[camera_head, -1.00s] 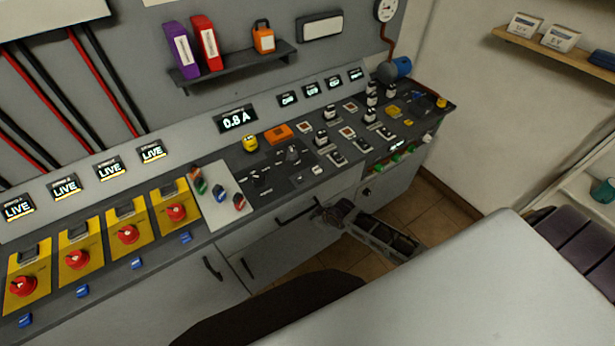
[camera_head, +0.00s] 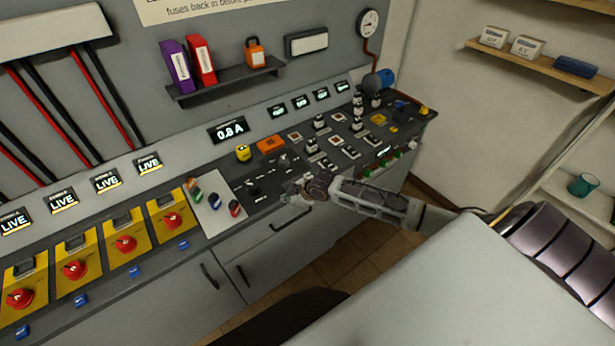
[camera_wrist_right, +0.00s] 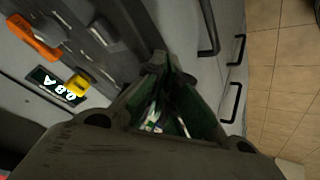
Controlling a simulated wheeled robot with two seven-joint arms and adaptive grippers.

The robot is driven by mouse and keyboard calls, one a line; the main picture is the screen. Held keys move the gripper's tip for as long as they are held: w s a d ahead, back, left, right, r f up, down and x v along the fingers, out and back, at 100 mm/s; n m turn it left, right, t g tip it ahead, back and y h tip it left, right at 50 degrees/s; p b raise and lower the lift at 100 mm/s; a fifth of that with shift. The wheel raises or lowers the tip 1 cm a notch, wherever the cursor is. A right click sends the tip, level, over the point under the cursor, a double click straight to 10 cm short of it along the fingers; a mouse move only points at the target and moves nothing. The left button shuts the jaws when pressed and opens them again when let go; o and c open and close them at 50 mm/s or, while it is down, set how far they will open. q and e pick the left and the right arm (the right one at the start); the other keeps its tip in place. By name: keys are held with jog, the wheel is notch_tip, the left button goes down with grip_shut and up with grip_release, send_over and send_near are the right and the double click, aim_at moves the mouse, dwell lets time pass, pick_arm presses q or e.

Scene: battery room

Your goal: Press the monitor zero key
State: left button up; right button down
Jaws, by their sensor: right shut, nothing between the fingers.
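The monitor (camera_head: 228,130) on the sloped panel reads 0.8 A; it also shows in the right wrist view (camera_wrist_right: 52,86). I cannot tell which control is its zero key. A yellow knob (camera_head: 243,153) and an orange block (camera_head: 271,145) sit below and right of the display. My right gripper (camera_head: 293,193) is shut and empty over the console's front edge, to the right of the light switch plate. In the right wrist view its fingertips (camera_wrist_right: 158,60) meet near the console edge, apart from the yellow knob (camera_wrist_right: 77,87). My left gripper is out of view.
Red rotary switches (camera_head: 126,244) on yellow plates line the left of the console. Knobs and black-and-white switches crowd the right. Drawer handles (camera_head: 291,221) stick out below. A shelf (camera_head: 222,83) with binders and a padlock is above.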

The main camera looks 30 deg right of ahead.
notch_tip(320, 180, up, 12)
jog(key=n+t, duration=0.2)
send_over(308, 176)
jog(key=shift+a+f, duration=0.2)
jog(key=shift+a, duration=0.15)
jog(key=shift+f, duration=0.15)
jog(key=shift+s+f+b, duration=0.1)
jog(key=shift+f+b, duration=1.9)
jog(key=shift+f, duration=1)
jog(key=shift+f+b, duration=0.5)
jog(key=shift+f, duration=0.75)
